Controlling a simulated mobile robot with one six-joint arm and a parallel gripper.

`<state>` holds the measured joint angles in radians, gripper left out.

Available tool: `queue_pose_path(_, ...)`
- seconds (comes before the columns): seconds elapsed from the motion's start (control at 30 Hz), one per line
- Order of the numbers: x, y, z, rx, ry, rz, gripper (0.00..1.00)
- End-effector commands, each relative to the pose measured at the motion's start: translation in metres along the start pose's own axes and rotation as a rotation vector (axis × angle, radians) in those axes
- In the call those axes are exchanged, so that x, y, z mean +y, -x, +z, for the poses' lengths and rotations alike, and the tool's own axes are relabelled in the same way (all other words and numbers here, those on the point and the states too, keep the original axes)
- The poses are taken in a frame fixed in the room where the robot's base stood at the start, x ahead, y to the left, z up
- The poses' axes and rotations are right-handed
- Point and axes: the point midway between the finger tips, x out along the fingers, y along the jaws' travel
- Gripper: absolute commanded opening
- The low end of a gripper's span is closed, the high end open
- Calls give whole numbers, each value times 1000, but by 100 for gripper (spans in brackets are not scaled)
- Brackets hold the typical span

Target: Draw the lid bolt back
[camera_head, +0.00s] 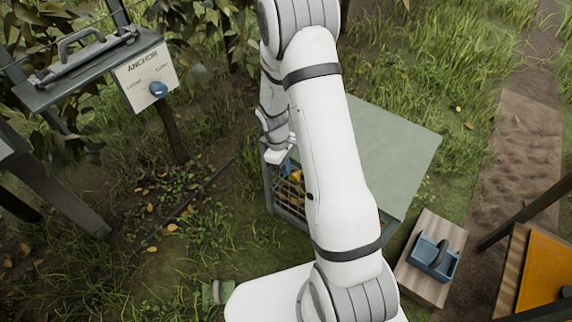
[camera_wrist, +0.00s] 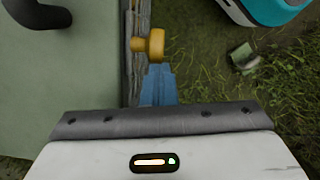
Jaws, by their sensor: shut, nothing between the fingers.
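The lid bolt shows in the wrist view as a yellow knob (camera_wrist: 151,43) on a short yellow stem, at the edge of a pale green lid (camera_wrist: 75,85). A dark curved handle stands on that lid. My gripper (camera_wrist: 157,72) is shut and empty, its blue fingers just below the knob in the picture. I cannot tell whether they touch it. In the head view the lid (camera_head: 395,150) tops a mesh-sided crate (camera_head: 288,200), partly hidden by my arm. My gripper (camera_head: 287,166) is beside the crate's left side there.
An ANCHOR box (camera_head: 145,75) with a blue knob is at upper left. A blue caddy (camera_head: 432,262) sits on a wooden stand at right, near an orange panel (camera_head: 548,265). A small green-and-white item (camera_head: 216,292) lies in the grass. Grass left of the crate is mostly open.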

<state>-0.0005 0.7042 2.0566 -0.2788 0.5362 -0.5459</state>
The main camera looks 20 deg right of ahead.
Motion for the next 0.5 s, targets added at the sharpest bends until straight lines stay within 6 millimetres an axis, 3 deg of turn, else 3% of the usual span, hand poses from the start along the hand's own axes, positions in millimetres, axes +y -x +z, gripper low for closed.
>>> queue_pose_path(0.27, 0, 10, -8, -1, -4, -1, 0)
queue_pose_path(0.4, -3, 28, -26, -1, -2, 0, 0)
queue_pose_path(0.5, -2, 53, -26, 3, -4, 2, 0)
